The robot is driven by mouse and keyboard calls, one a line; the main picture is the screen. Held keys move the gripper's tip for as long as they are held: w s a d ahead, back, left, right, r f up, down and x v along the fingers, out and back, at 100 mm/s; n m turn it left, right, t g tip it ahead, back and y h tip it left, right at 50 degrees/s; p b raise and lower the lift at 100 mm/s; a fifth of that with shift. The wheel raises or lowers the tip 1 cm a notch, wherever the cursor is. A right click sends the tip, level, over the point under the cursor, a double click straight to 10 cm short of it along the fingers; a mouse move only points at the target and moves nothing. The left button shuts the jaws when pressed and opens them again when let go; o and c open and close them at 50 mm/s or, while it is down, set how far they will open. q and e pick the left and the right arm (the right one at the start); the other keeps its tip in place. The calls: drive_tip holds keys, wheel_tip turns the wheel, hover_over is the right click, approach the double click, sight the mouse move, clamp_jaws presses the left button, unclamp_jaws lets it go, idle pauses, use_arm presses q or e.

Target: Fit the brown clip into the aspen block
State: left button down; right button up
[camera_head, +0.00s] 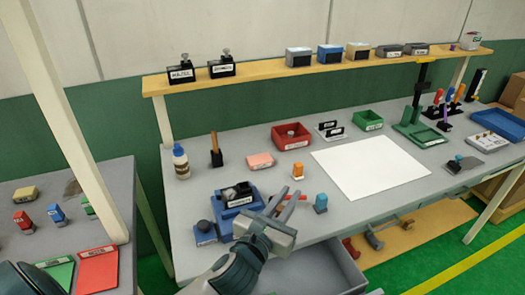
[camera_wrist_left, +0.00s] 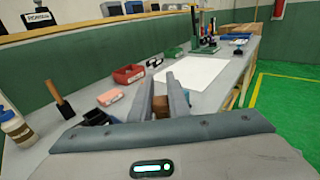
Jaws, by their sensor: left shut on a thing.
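My left gripper (camera_head: 286,203) is above the front of the grey table, with its fingers pointing away from me. In the left wrist view a small brown piece (camera_wrist_left: 160,106), which looks like the brown clip, sits between the two fingers, and they are shut on it. In the head view the gripper mostly hides it. A black block with a white label (camera_head: 237,192) sits in a blue tray (camera_head: 225,212) left of the gripper. Two similar labelled black blocks (camera_head: 181,73) (camera_head: 222,67) stand on the shelf. I cannot read which label says aspen. My right gripper is not in view.
An orange-topped stamp (camera_head: 298,171) and a teal one (camera_head: 320,203) stand close to the gripper. A red bin (camera_head: 290,137), a pink block (camera_head: 261,161) and a glue bottle (camera_head: 181,162) stand farther back. A white sheet (camera_head: 370,168) lies clear to the right.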

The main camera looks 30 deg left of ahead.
use_arm(q)
drive_tip(key=shift+w+d, duration=0.1)
drive_tip(key=shift+d, duration=0.2)
drive_tip(key=w+a+r+n+g+y+p, duration=0.1)
drive_tip(key=w+a+n+g+y+p, duration=0.2)
drive_tip(key=a, duration=0.6)
drive_tip(key=w+a+r+n+g+y+p, duration=0.2)
drive_tip(key=w+a+n+g+y+p, duration=0.1)
drive_tip(key=a+n+y+p, duration=0.3)
drive_tip(key=shift+w+a+r+n+y+p, duration=0.2)
drive_tip(key=shift+a+n+y+p, duration=0.2)
drive_tip(key=shift+a+y+p, duration=1.2)
drive_tip(key=shift+a+y+b, duration=0.2)
drive_tip(key=shift+y+b, duration=0.15)
drive_tip(key=shift+y, duration=0.15)
